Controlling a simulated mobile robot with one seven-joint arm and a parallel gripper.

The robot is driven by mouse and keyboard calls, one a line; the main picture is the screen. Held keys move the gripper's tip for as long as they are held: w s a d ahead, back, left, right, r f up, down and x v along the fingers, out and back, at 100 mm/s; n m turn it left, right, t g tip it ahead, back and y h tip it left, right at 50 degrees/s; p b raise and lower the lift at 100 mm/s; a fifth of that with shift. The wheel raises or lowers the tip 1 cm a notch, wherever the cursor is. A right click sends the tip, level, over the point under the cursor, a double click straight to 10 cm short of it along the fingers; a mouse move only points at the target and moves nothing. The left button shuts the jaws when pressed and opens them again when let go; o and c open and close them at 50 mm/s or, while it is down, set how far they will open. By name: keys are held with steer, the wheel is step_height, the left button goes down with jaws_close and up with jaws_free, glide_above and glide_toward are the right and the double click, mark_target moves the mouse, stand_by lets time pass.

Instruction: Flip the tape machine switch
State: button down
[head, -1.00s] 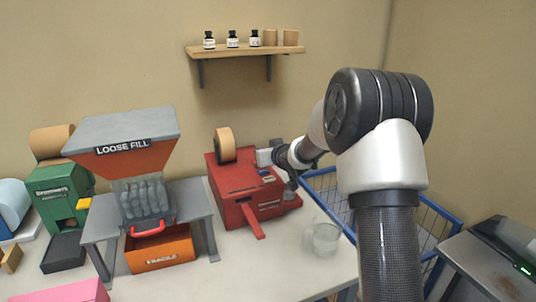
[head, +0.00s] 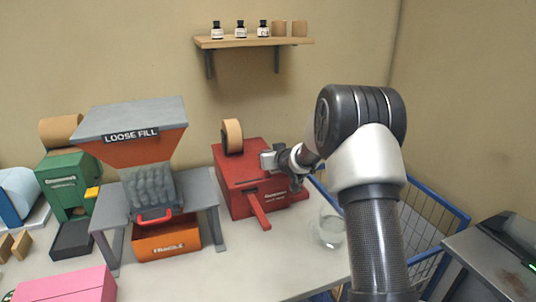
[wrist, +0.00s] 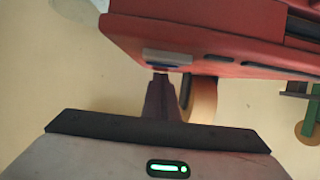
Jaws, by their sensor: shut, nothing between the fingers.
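The red tape machine (head: 238,182) stands on the table, with a tan tape roll (head: 232,136) on top and a red lever (head: 260,210) at its front. My gripper (head: 268,162) is over the machine's right top side in the head view and hides the switch area there. In the wrist view the machine (wrist: 215,38) fills the top of the picture. My gripper (wrist: 161,82) is shut and empty, its dark fingers pointing at a small pale plate (wrist: 168,57) with blue and red marks on the machine. I cannot tell whether the fingertips touch it, nor the switch's position.
A clear glass (head: 331,229) stands right of the machine. A loose fill hopper (head: 135,118) on a grey stand is at its left, above an orange box (head: 165,243). A green machine (head: 65,185) stands farther left. A blue wire basket (head: 430,205) is at the right.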

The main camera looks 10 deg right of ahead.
steer(key=shift+s+f, duration=0.1)
steer(key=shift+f, duration=0.05)
steer(key=shift+r+p, duration=0.5)
steer(key=shift+r, duration=0.2)
